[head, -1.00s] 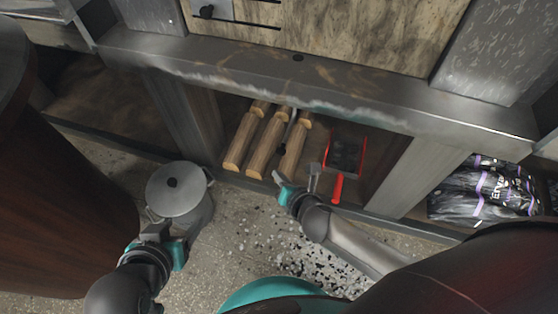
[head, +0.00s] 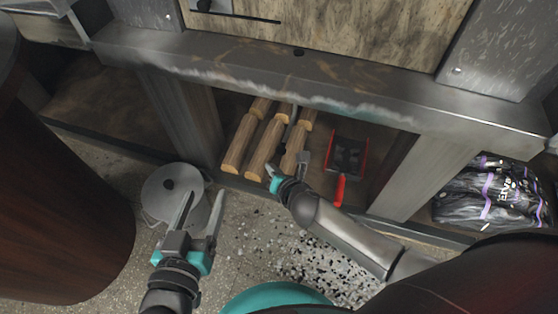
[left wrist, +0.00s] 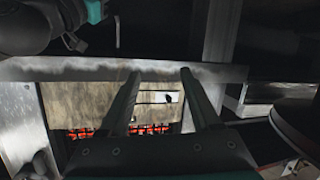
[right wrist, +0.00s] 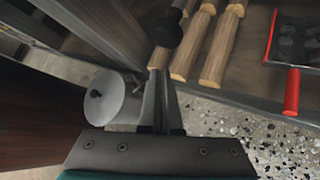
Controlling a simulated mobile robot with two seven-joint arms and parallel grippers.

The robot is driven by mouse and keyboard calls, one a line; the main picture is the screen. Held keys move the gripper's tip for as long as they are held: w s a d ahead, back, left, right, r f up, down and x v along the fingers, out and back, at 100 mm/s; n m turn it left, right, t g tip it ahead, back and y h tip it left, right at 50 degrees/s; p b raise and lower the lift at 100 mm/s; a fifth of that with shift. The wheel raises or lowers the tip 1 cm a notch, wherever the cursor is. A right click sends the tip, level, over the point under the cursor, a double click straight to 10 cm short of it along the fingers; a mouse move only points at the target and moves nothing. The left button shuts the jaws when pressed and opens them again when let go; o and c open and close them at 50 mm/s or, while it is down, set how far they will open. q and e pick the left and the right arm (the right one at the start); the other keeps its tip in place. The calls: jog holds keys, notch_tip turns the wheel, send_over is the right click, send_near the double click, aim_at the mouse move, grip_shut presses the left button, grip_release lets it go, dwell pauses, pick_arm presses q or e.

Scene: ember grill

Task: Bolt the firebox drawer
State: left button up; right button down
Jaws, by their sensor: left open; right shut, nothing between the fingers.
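The firebox drawer's pale mottled front (head: 345,28) is cut off by the top of the head view. A dark bolt knob (head: 204,5) and a thin dark slot show at its upper left. In the left wrist view, the front (left wrist: 85,100) lies beyond the fingers, with the small dark knob (left wrist: 168,97) between them and red glow along its lower edge. My left gripper (head: 204,195) is open and empty, in front of the counter and well short of the knob. My right gripper (head: 286,170) is shut and empty, before the shelf logs.
A stone-grey ledge (head: 300,85) runs below the drawer front. Logs (head: 265,150), a red-edged shovel (head: 347,160) and a charcoal bag (head: 490,195) sit on the low shelf. A metal canister (head: 165,190) stands near my left gripper, beside a dark barrel (head: 60,210).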

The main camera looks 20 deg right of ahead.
pick_arm(q)
jog(key=shift+s+d+r+t, duration=0.1)
jog(key=shift+d+r+t, duration=0.2)
jog(key=shift+t, duration=0.2)
pick_arm(e)
jog(key=shift+w+d+r, duration=0.1)
jog(key=shift+d+r, duration=0.35)
jog(key=shift+r, duration=0.35)
jog(key=shift+d+r, duration=0.45)
jog(key=shift+r, duration=0.3)
pick_arm(q)
jog(key=shift+h, duration=0.3)
